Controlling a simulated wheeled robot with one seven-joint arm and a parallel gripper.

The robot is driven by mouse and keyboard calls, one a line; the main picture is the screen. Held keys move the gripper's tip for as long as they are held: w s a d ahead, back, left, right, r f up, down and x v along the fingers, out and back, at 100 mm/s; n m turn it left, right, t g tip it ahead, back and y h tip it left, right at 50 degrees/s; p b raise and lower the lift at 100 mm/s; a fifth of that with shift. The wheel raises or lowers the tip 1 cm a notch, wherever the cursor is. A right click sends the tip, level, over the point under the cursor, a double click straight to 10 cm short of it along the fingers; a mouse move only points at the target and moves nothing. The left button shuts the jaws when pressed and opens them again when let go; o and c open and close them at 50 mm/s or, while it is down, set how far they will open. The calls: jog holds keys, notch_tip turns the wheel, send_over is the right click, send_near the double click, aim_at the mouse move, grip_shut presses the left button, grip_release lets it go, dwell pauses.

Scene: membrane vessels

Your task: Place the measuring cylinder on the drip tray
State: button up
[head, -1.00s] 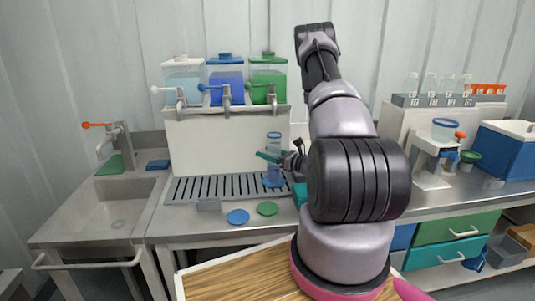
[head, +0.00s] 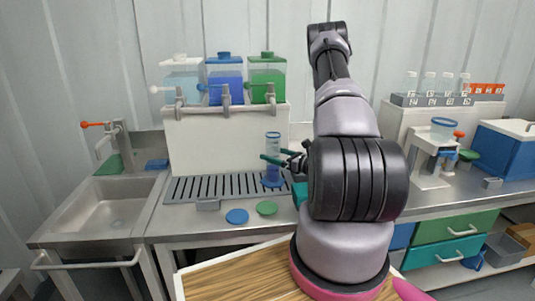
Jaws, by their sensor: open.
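The measuring cylinder (head: 273,143) is clear with a blue base. It stands upright, its base appearing to rest on the right part of the grey slotted drip tray (head: 186,197). My gripper (head: 279,155) has teal fingers and is open at the cylinder's middle, just to its right. One finger crosses the cylinder in the picture. I cannot tell whether the fingers touch it. My arm hides the area to the right of the tray.
Three dispensers with taps, light (head: 182,82), blue (head: 225,82) and green (head: 268,82), stand above the tray. A sink (head: 112,207) is at left.

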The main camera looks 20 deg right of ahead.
jog(key=v, duration=0.8)
jog(key=shift+s, duration=0.3)
jog(key=shift+d, duration=0.15)
